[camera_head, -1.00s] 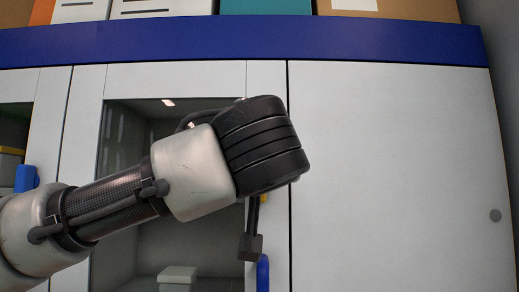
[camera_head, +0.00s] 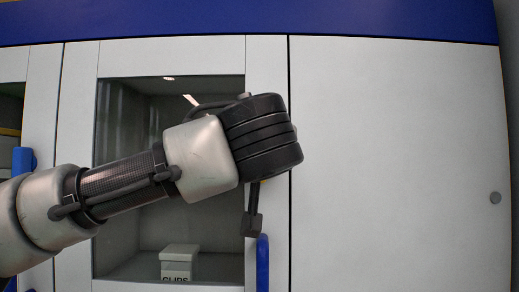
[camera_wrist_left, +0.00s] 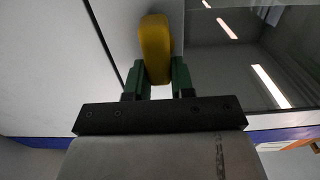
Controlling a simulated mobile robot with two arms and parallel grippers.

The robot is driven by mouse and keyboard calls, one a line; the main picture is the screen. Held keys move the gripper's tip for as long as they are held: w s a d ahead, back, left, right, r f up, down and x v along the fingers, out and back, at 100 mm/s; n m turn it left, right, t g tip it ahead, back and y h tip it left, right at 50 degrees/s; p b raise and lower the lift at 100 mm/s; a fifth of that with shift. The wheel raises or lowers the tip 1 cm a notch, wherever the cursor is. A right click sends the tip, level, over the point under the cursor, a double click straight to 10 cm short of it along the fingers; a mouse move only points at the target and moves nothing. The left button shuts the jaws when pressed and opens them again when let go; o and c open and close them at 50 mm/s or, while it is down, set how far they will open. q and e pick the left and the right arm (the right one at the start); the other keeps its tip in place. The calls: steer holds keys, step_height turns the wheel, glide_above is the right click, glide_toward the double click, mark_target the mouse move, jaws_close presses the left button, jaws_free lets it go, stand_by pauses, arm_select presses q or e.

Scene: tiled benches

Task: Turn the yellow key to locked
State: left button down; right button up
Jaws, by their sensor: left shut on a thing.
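The yellow key (camera_wrist_left: 155,45) shows in the left wrist view, its rounded head between the green fingers of my left gripper (camera_wrist_left: 157,78). The gripper is shut on it. In the head view my left arm comes in from the left, and its dark wrist covers the key and the fingers in front of the glass door's right frame. The lock and any locked or unlocked marking are hidden, so I cannot tell the key's state from a mark. My right gripper is in neither view.
A glass-fronted cabinet door (camera_head: 254,60) with a blue handle (camera_head: 262,262) is behind my wrist. A white box labelled CLIPS (camera_head: 179,261) stands inside. To the right is a plain white panel (camera_head: 395,150) with a small grey disc (camera_head: 495,198). Another blue handle (camera_head: 22,160) is at left.

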arm_select(q)
steer(key=shift+f+b, duration=0.2)
steer(key=shift+b, duration=0.3)
steer(key=m+b, duration=0.1)
steer(key=b, duration=0.1)
steer(key=m+b, duration=0.1)
steer(key=b, duration=0.1)
steer(key=shift+d+f+m+b, duration=0.3)
steer(key=shift+d, duration=0.05)
steer(key=shift+d+r+m+b, duration=0.1)
steer(key=shift+m+b, duration=0.25)
steer(key=shift+m, duration=0.05)
steer(key=shift+d+f+m+b, duration=0.1)
steer(key=shift+d+f+m, duration=0.2)
steer(key=shift+m, duration=2.1)
steer(key=shift+d+f+m+b, duration=0.1)
steer(key=shift+d+f+m, duration=0.2)
steer(key=shift+m, duration=2.1)
steer(key=shift+d+f+m+b, duration=0.1)
steer(key=shift+d+f+m, duration=0.15)
steer(key=shift+m, duration=2.15)
steer(key=shift+f, duration=0.1)
steer(key=c, duration=1)
jaws_free()
steer(key=shift+o, duration=0.2)
